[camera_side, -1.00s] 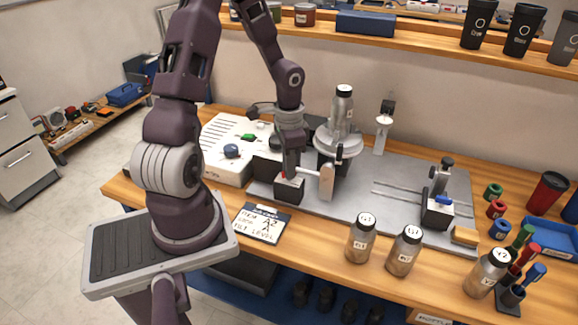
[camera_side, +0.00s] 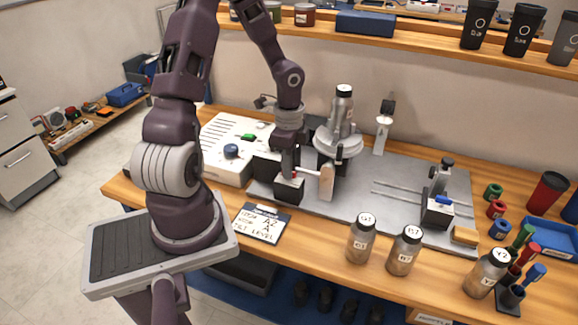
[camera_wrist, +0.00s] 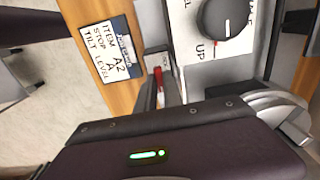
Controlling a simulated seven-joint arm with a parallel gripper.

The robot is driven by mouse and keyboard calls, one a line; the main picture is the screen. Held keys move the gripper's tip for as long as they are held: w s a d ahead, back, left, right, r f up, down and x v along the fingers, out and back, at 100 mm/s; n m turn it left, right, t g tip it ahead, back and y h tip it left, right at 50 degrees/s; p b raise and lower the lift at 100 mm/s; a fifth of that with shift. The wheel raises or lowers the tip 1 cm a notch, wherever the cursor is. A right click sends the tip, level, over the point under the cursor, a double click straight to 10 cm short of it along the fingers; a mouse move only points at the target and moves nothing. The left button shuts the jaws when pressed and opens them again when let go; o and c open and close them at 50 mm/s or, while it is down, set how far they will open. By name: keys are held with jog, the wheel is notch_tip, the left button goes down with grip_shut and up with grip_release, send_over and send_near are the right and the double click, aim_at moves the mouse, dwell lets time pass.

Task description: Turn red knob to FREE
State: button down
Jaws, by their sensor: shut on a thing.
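The red knob (camera_wrist: 158,75) shows as a narrow red piece between my gripper's fingers in the wrist view. In the side view only a speck of red (camera_side: 294,174) shows on top of the small dark block (camera_side: 289,190) with a pale front. My gripper (camera_side: 289,172) points down over this block and is shut on the knob. In the wrist view my gripper (camera_wrist: 154,92) hides much of the knob. A small pale label lies beside it, but I cannot read it, and I cannot tell the knob's exact setting.
A black dial (camera_wrist: 228,18) with a white mark sits on a pale panel near "UP". A bottle (camera_side: 342,108) stands on the tilted round plate behind my gripper. A card (camera_side: 262,223) reading "ITEM A2, STOP A, TILT LEVEL" lies in front. Loose bottles (camera_side: 361,240) stand to the right.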

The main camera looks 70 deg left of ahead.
dwell(0.3)
jog(key=c, duration=1.8)
grip_release()
jog(key=shift+o, duration=0.2)
jog(key=shift+r, duration=0.1)
notch_tip(320, 180, up, 7)
notch_tip(320, 180, up, 7)
